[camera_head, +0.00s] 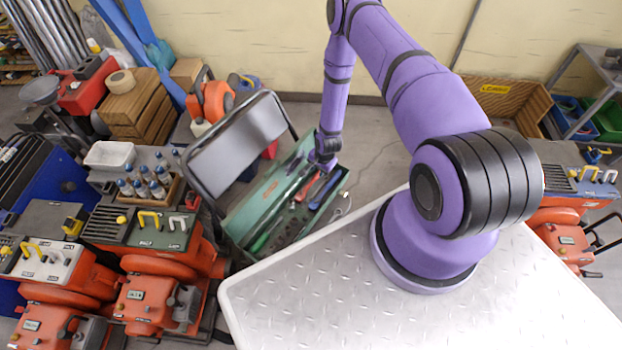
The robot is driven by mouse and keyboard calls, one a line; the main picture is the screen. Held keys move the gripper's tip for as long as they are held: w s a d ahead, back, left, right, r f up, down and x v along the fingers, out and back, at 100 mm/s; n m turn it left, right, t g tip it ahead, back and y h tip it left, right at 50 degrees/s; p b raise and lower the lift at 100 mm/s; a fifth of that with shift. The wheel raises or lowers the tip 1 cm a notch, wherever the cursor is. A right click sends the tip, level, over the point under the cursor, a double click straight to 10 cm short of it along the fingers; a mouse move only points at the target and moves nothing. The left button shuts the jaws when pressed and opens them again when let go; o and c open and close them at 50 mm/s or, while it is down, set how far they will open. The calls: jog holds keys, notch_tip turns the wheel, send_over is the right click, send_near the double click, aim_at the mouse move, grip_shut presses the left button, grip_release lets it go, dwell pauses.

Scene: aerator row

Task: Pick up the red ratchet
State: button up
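A narrow red tool (307,187), which looks like the red ratchet, lies in the open green toolbox (236,223), toward its back right end. A blue-handled tool (325,193) lies just right of it. My gripper (321,168) hangs over the back end of the toolbox, close to the red tool's far end. The gripper is small and dark here, and the fingertips are hard to make out. I cannot tell whether it touches the tool or whether its fingers are open. The part of the box behind the gripper is hidden.
Orange machines (160,295) crowd the left. A ridged metal platform (330,290) lies in front, under my arm. The floor right of the toolbox is mostly clear.

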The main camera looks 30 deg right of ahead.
aim_at(316, 177)
jog(key=shift+w+a+f, duration=0.1)
jog(key=shift+w+f, duration=0.2)
jog(key=shift+f, duration=1.05)
jog(key=shift+w+f, duration=0.3)
jog(key=shift+f, duration=1)
jog(key=shift+w+a+f, duration=0.1)
jog(key=shift+w+f, duration=0.2)
jog(key=shift+f, duration=1.05)
grip_shut()
